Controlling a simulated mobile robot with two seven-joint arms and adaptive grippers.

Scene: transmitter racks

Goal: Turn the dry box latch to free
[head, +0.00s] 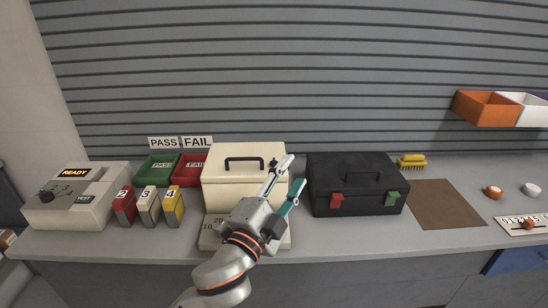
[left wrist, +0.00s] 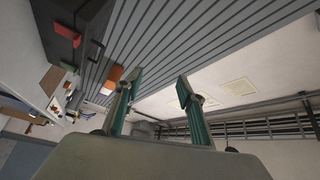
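A black box (head: 355,170) with a top handle stands on the counter right of centre. Its front has a red latch (head: 337,201) at the left and a green latch (head: 391,197) at the right. In the left wrist view the black box (left wrist: 52,12) is at the upper left, with the red latch (left wrist: 66,30) showing. A cream box (head: 222,163) with a black handle stands to its left. I cannot tell which box is the dry box. My left gripper (head: 295,171) is open and empty, in front of the cream box's right side. My right gripper is not in view.
A tester (head: 103,212) and several numbered blocks (head: 148,205) stand at the left, below green (head: 158,170) and red (head: 186,173) bins. A numbered plate (head: 211,238) lies partly behind my left arm. A brown mat (head: 445,205) lies right of the black box.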

